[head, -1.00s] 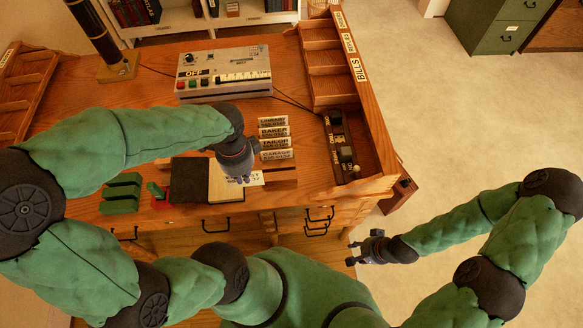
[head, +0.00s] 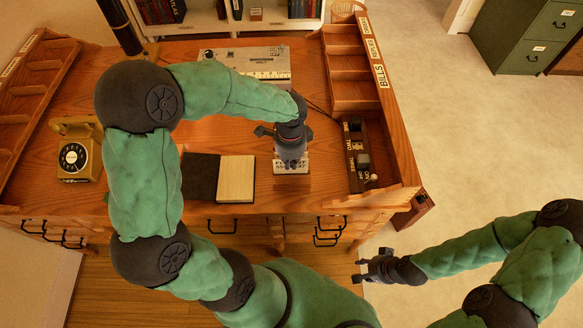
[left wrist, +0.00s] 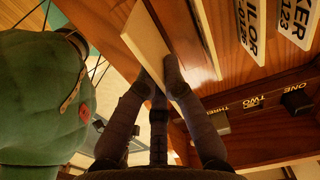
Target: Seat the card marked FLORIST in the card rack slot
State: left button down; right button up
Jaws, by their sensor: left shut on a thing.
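My left gripper (head: 291,160) is shut on a pale card at the front of the card rack (head: 291,184). The card's dark lettering (head: 291,167) faces front and is too small to read surely; it seems to be FLORIST. In the left wrist view the fingers (left wrist: 158,75) pinch this upright card (left wrist: 150,45), seen nearly edge-on. Beyond it stand another card (left wrist: 198,35), TAILOR (left wrist: 250,25) and BAKER (left wrist: 296,18). The slot is hidden, so I cannot tell whether the card is in it. My right gripper (head: 364,266) is open and empty, off the desk's front.
A switch strip (head: 356,155) and a pigeonhole unit (head: 357,65) stand right of the rack. An open notebook (head: 236,179) lies left. A grey device (head: 245,62) is behind; a yellow telephone (head: 80,150) stands far left.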

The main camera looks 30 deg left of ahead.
aim_at(292, 173)
pick_arm(q)
jog(key=shift+w+f+b, duration=0.2)
jog(key=shift+f+b, duration=0.35)
jog(key=shift+f, duration=1.25)
jog(key=shift+f, duration=0.1)
jog(key=shift+f, duration=0.1)
jog(key=c, duration=1.4)
grip_release()
jog(key=shift+o, duration=0.2)
notch_tip(292, 173, up, 12)
jog(key=p, duration=0.4)
jog(key=shift+r, duration=0.25)
jog(key=shift+s+f, duration=0.1)
